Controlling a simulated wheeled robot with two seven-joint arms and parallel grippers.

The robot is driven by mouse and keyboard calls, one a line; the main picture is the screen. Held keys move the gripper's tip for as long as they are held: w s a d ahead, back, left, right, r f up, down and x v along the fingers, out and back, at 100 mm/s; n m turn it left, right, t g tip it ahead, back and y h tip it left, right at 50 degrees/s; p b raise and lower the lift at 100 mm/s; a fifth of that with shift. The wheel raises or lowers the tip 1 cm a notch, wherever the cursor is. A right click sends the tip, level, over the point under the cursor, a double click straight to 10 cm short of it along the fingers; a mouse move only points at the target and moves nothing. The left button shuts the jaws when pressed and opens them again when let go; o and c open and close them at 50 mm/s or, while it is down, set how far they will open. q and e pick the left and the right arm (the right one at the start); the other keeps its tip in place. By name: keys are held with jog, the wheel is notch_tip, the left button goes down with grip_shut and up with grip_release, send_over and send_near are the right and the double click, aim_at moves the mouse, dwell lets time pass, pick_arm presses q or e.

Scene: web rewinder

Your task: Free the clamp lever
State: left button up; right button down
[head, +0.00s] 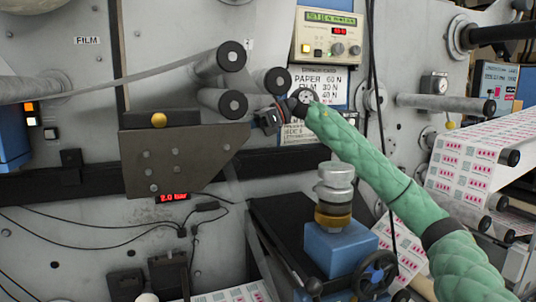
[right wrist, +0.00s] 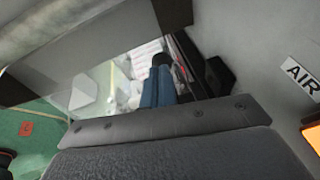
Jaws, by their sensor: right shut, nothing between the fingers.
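My right gripper (head: 268,120) reaches in at the end of the green-sleeved arm, just below the dark-ended rollers. It is shut and holds nothing; it is small and dark there. A dark bracket plate (head: 165,160) with a yellow knob (head: 158,120) on its upper block lies to its left, apart from it. I cannot make out for certain which part is the clamp lever. In the right wrist view, a dark and blue part (right wrist: 158,86) shows beyond a grey bolted edge; I cannot tell what it is. My left gripper is not in view.
Several rollers (head: 232,104) stick out close to my right gripper. A blue block with a metal cylinder (head: 336,190) stands below. Cables (head: 370,90) hang near the arm.

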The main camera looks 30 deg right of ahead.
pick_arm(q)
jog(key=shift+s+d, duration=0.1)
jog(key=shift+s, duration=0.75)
